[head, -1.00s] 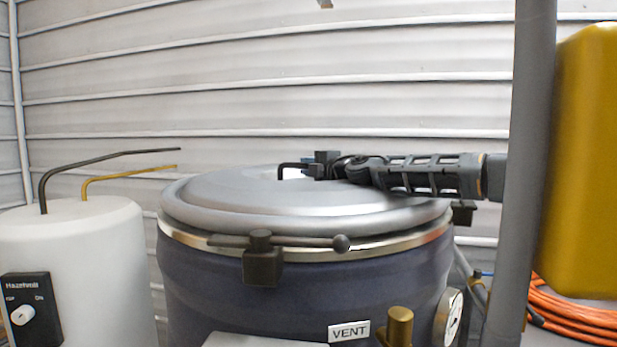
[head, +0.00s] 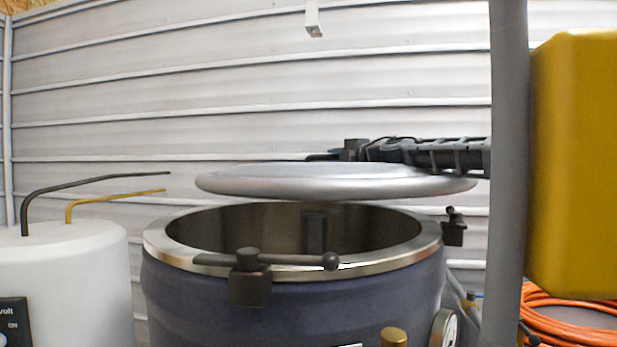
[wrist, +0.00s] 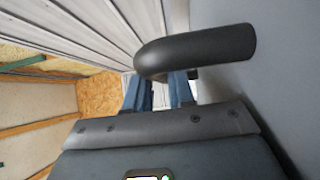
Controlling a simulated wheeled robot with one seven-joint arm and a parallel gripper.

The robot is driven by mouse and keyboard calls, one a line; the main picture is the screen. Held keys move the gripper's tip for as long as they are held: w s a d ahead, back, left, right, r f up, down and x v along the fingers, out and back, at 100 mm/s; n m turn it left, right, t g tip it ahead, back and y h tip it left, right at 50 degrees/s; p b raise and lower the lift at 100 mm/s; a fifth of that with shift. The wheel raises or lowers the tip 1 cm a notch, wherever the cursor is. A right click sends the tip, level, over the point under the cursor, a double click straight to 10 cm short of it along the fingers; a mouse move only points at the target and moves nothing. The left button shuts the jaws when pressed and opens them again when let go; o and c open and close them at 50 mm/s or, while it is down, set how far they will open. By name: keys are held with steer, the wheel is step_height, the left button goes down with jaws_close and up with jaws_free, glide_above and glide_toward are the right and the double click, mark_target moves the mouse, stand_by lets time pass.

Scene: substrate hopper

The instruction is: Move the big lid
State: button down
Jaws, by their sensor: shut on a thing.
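The big lid (head: 320,183) is a grey metal disc. In the head view it hangs level above the hopper (head: 190,262), with a clear gap, shifted a little to the right of the opening. The hopper is a dark blue drum with a shiny metal rim, and its open inside shows. My gripper (wrist: 163,92) is shut on the lid's dark bent handle (wrist: 200,50), seen close in the wrist view. In the head view the grip itself is mostly hidden at the top of the lid.
A clamp with a ball-ended lever (head: 290,260) sits on the hopper's front rim, another clamp (head: 454,228) on its right. A white tank (head: 75,285) with bent pipes stands left. A grey post (head: 508,170), yellow container (head: 575,165) and orange hose (head: 570,318) are right.

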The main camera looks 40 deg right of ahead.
steer(key=shift+s+d+r, duration=0.1)
steer(key=shift+d+r, duration=0.15)
steer(key=shift+r, duration=0.2)
steer(key=w+a+f, duration=0.1)
steer(key=a+f, duration=0.1)
steer(key=a, duration=0.1)
steer(key=w+a+f+p, duration=0.1)
steer(key=w+a+f, duration=0.1)
steer(key=a, duration=0.2)
steer(key=w+a+f+p, duration=0.1)
steer(key=a+f, duration=0.2)
steer(key=shift+w+a, duration=0.2)
steer(key=shift+a, duration=0.15)
steer(key=shift+f+p, duration=0.5)
steer(key=shift+f, duration=1.35)
steer(key=c, duration=1.3)
jaws_free()
steer(key=shift+f, duration=0.2)
steer(key=o, duration=0.3)
steer(key=shift+o, duration=0.2)
